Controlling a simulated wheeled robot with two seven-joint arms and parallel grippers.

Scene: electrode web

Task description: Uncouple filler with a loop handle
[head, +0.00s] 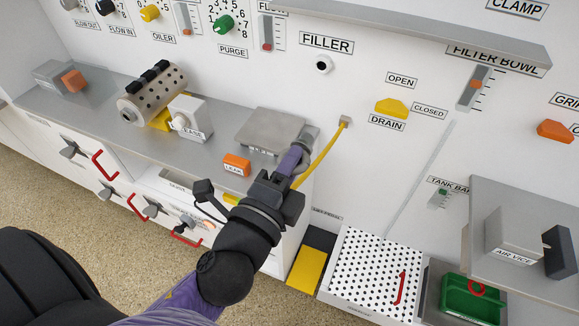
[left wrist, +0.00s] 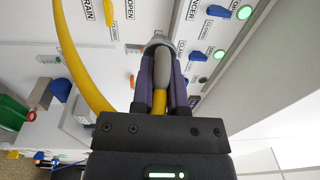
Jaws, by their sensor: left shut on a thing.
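The white filler port (head: 323,65) with a dark centre sits on the wall under the FILLER label (head: 327,42). Nothing is plugged into it. My left gripper (head: 297,160) is below the port, clear of it, over the counter. It is shut on a grey filler coupling (head: 309,137), whose rounded nose sticks out past the fingers. In the left wrist view the grey coupling (left wrist: 163,67) lies between the purple fingers (left wrist: 162,85). A yellow hose (head: 325,152) runs from a wall fitting to the gripper. I cannot make out a loop handle on the coupling. My right gripper is out of view.
A grey plate (head: 270,128) and an orange block (head: 237,163) lie on the counter by my gripper. A yellow drain lever (head: 391,107) is right of the hose fitting. A grey shelf (head: 420,28) juts out above. A perforated white tray (head: 372,270) is lower right.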

